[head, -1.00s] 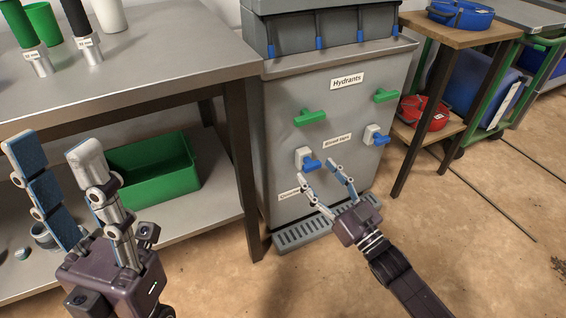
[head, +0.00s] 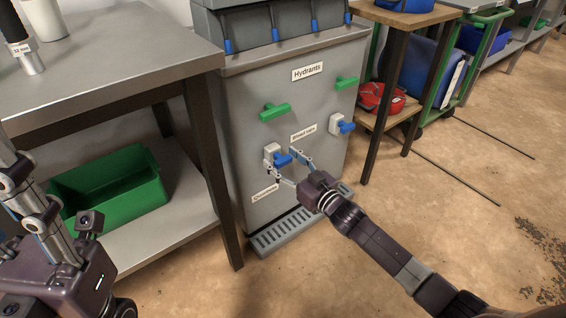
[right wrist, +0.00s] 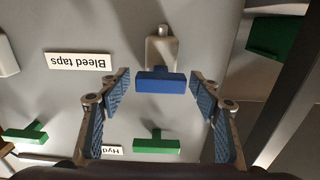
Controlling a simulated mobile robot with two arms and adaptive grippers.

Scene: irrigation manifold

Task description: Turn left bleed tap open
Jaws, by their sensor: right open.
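The left bleed tap (head: 282,160) is a blue T-shaped handle on a pale valve body, on the front of the grey cabinet. In the right wrist view, which is upside down, its handle (right wrist: 160,82) lies crosswise. My right gripper (head: 282,162) is open at the tap, with one blue-padded finger on each side of the handle. In the wrist view, gaps show between handle and fingers. The right bleed tap (head: 345,126) is a similar blue handle. My left gripper (head: 50,235) is partly cut off at the left edge, its fingertips out of view.
Green hydrant handles (head: 274,111) (head: 347,82) sit above the blue taps. A grated drain tray (head: 290,234) lies at the cabinet's foot. A metal bench (head: 110,75) with a green bin (head: 110,187) below stands left. A wooden stand (head: 408,18) is right.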

